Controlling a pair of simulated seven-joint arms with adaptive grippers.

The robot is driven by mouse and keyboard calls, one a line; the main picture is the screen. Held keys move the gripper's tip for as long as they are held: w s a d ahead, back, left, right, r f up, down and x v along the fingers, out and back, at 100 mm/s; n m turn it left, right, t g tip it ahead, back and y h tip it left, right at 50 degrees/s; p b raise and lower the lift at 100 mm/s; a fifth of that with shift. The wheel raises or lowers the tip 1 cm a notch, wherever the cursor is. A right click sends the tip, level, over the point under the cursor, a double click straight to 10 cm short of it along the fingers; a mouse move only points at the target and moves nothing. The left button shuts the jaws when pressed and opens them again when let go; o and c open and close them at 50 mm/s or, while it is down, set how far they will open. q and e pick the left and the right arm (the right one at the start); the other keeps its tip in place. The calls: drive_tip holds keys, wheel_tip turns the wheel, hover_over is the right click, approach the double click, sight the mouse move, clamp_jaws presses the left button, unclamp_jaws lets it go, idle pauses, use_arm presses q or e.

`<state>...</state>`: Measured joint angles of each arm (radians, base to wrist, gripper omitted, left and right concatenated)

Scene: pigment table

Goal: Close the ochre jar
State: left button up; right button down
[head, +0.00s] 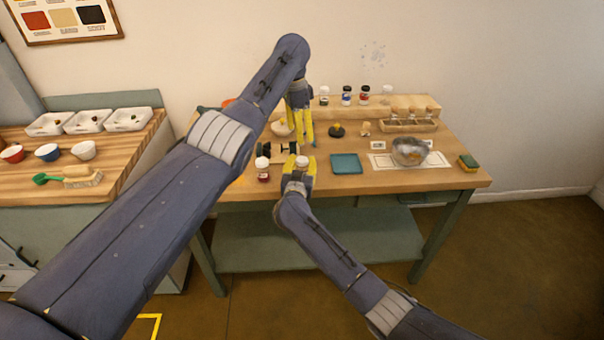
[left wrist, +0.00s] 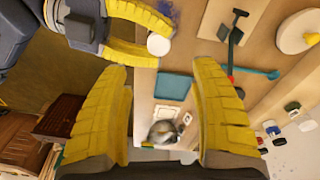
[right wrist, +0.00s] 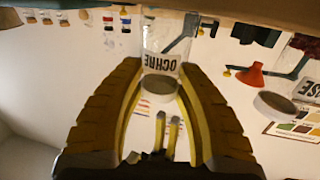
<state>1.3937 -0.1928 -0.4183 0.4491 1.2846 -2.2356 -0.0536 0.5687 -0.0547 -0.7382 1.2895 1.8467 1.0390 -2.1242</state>
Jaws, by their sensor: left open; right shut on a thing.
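The ochre jar is clear glass with an OCHRE label and a pale round lid; it appears upside down in the right wrist view (right wrist: 162,62). My right gripper (head: 301,166) is shut on the jar near its top. The lid (head: 302,160) shows between its fingers, and it is a white disc in the left wrist view (left wrist: 158,44). I cannot tell whether the lid is fully seated. My left gripper (head: 300,140) is open and empty, pointing down above the table behind the jar. Its fingers (left wrist: 160,85) spread wide in the left wrist view.
A second jar with red contents (head: 263,170) stands left of the ochre jar. A teal square (head: 346,164) lies to the right, then a metal bowl (head: 410,152) and a sponge (head: 468,163). Small bottles (head: 347,95) stand on the back shelf. Dark tools lie near my left gripper.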

sight(302, 159)
use_arm(q)
drive_tip(key=n, duration=1)
drive_tip(key=r+n, duration=0.1)
drive_tip(key=n, duration=0.9)
drive_tip(key=a+r+n, duration=0.1)
drive_tip(key=n, duration=0.9)
drive_tip(key=shift+h, duration=0.3)
drive_tip(key=shift+f, duration=0.1)
drive_tip(key=shift+s+d+f, duration=0.1)
drive_tip(key=shift+d+f, duration=0.15)
drive_tip(key=shift+f, duration=1.7)
drive_tip(key=shift+s+d+f, duration=0.1)
drive_tip(key=shift+d+f, duration=0.2)
drive_tip(key=shift+f, duration=1.7)
drive_tip(key=shift+d+f, duration=0.25)
drive_tip(key=shift+f, duration=1.7)
